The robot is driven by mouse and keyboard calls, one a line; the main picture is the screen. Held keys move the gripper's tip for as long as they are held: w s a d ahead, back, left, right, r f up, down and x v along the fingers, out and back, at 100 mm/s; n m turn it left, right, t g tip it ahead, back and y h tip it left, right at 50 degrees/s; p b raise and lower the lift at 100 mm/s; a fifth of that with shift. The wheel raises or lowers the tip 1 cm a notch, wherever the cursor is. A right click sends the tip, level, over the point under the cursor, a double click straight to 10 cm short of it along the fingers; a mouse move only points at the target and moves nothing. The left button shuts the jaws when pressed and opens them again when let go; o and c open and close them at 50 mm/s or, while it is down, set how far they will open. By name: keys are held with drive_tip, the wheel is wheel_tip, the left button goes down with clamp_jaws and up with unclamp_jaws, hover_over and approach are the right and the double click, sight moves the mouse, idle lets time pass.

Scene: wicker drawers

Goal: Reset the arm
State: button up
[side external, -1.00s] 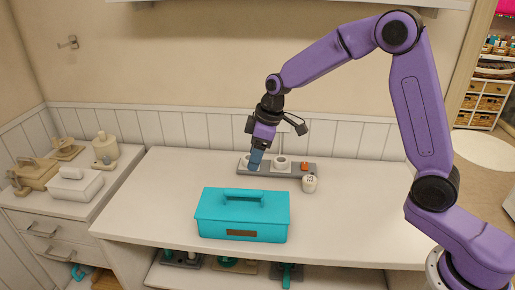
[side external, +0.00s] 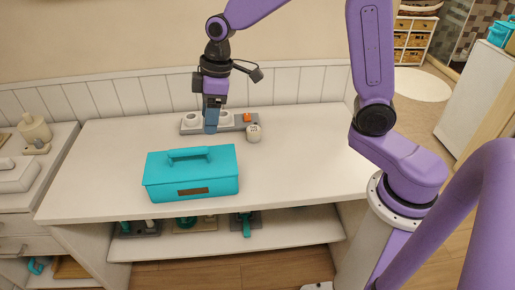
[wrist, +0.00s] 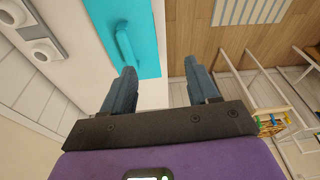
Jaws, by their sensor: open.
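My gripper (side external: 211,122) hangs pointing down over the worktop (side external: 290,165). In the side view its fingers overlap the grey tray (side external: 242,126) between two white round pieces. In the wrist view the two fingers (wrist: 160,72) are spread apart with nothing between them. The teal lidded box (side external: 192,172) with a handle stands in front of the tray, apart from the gripper. The box also shows beyond the fingers in the wrist view (wrist: 146,48).
A small white jar (side external: 254,133) and an orange piece (side external: 248,117) are at the tray's right end. A lower shelf (side external: 285,232) holds several items. A white drawer unit (side external: 30,225) stands left. The worktop's right side is clear.

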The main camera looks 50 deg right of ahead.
drive_tip(key=s+d+n, duration=0.1)
drive_tip(key=s+d, duration=0.3)
drive_tip(key=s, duration=0.9)
drive_tip(key=s+d+n+g+h, duration=0.1)
drive_tip(key=s+d, duration=0.3)
drive_tip(key=s, duration=1)
drive_tip(key=shift+s+d+h, duration=0.25)
drive_tip(key=shift+h, duration=0.05)
